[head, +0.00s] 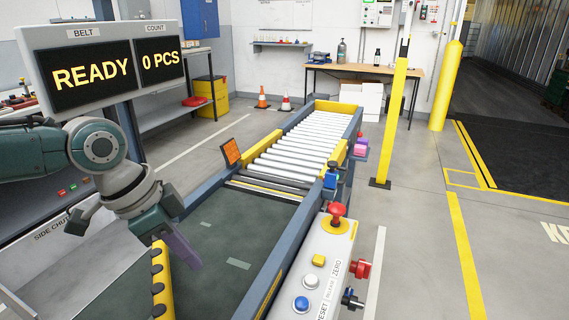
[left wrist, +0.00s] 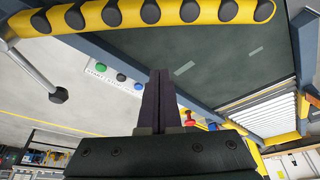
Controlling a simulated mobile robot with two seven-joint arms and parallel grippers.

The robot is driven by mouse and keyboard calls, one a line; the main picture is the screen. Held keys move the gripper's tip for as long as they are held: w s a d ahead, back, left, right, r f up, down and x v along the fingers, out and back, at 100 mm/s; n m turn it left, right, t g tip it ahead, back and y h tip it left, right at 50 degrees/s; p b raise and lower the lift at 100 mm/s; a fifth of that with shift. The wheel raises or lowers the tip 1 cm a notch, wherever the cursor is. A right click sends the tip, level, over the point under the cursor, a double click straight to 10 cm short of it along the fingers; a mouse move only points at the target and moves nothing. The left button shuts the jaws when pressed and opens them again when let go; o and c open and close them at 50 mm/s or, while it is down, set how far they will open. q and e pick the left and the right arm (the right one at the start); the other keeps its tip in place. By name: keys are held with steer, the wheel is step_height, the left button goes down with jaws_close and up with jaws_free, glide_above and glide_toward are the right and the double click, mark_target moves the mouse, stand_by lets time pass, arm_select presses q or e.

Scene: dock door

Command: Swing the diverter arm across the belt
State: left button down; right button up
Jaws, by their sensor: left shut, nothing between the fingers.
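The diverter arm is a yellow bar with a row of dark rollers (head: 158,281). In the head view it lies along the left side of the dark belt (head: 225,240), its near end cut off by the frame. In the left wrist view the yellow bar (left wrist: 115,18) spans the top edge. A grey rod with a black knob (left wrist: 58,95) stands out near its left end; I cannot tell its link to the bar. My left gripper (head: 192,262) is shut and empty, its purple fingers over the belt just right of the bar, apart from it in the wrist view (left wrist: 160,78). My right gripper is not in view.
A control box (head: 312,262) with a red mushroom button (head: 337,211) stands along the belt's right side. White rollers (head: 300,150) continue beyond the belt. An orange panel (head: 231,152) stands at the left rail. The display (head: 105,70) reads READY and 0 PCS. A yellow post (head: 393,120) stands right.

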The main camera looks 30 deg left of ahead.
arm_select(q)
steer(key=v, duration=0.7)
steer(key=shift+s+p, duration=0.3)
steer(key=shift+p, duration=0.15)
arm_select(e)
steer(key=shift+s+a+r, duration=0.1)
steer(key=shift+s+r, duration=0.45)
arm_select(q)
steer(key=shift+a+f, duration=0.1)
steer(key=shift+f, duration=0.05)
